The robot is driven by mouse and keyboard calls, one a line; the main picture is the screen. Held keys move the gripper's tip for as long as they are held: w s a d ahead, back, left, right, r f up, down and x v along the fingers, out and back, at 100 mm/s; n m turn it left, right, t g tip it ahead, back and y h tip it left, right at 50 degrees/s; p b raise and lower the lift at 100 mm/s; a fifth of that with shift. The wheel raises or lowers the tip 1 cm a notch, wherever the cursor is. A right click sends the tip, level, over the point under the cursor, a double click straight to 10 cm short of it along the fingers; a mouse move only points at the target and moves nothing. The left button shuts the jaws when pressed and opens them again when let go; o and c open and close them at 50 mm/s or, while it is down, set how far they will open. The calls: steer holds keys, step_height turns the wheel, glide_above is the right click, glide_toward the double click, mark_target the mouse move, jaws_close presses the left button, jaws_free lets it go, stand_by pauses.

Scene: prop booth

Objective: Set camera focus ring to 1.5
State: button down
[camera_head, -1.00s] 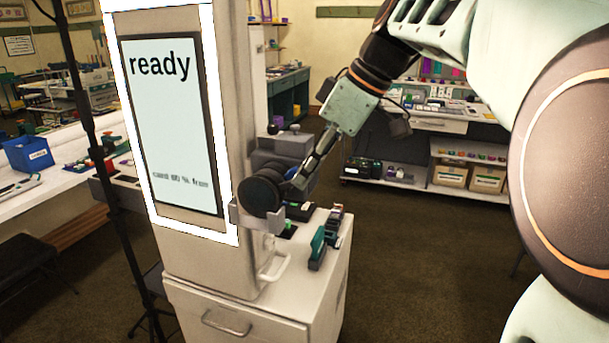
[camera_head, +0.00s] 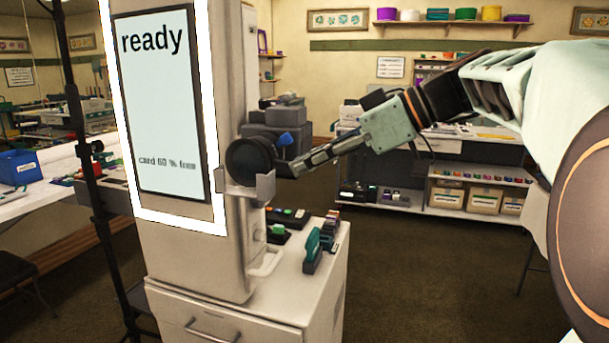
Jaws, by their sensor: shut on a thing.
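The camera's dark round lens (camera_head: 250,161) sits in a grey bracket (camera_head: 262,188) on the side of the white booth column. Its focus ring cannot be told apart at this size, and no scale marks are readable. My gripper (camera_head: 288,166) reaches in from the right, with its fingertips at the right side of the lens, shut on what appears to be the lens ring. A small blue piece (camera_head: 285,140) stands up beside the lens near the fingertips. The booth screen (camera_head: 160,110) reads "ready" and "card 60 % free".
A white cabinet (camera_head: 290,290) below the lens bears a teal-and-dark tool (camera_head: 313,248) and other small items. A black stand pole (camera_head: 88,170) rises at the left. A blue bin (camera_head: 20,166) sits on the left table. Floor at the right is open.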

steer(key=shift+f+b, duration=0.5)
steer(key=shift+f, duration=0.35)
steer(key=c, duration=2.3)
jaws_free()
steer(key=shift+o, duration=0.3)
steer(key=shift+r, duration=0.1)
steer(key=shift+d+r, duration=0.1)
steer(key=shift+r, duration=0.05)
steer(key=v, duration=1.1)
steer(key=shift+d+r, duration=0.2)
steer(key=shift+d, duration=0.1)
steer(key=shift+s, duration=0.1)
